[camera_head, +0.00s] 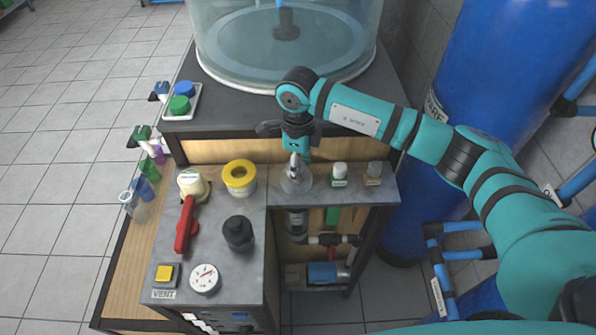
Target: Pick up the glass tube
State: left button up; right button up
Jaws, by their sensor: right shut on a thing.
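My right gripper (294,158) points down over the narrow grey shelf at the middle of the rack. It is shut on the neck of a clear glass piece, which I take to be the glass tube (297,184). The glass looks wider at its lower end and is close to the shelf top. I cannot tell whether it touches the shelf. The fingers hide its upper part. My left gripper is not in view.
Small bottles with a green-white cap (339,174) and a brown cap (374,173) stand right of the glass. A large clear tank (225,75) stands behind.

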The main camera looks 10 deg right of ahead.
pick_arm(q)
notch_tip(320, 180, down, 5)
jog(key=b, duration=0.4)
jog(key=shift+b, duration=0.4)
pick_arm(e)
notch_tip(320, 180, up, 26)
jog(key=shift+r, duration=0.15)
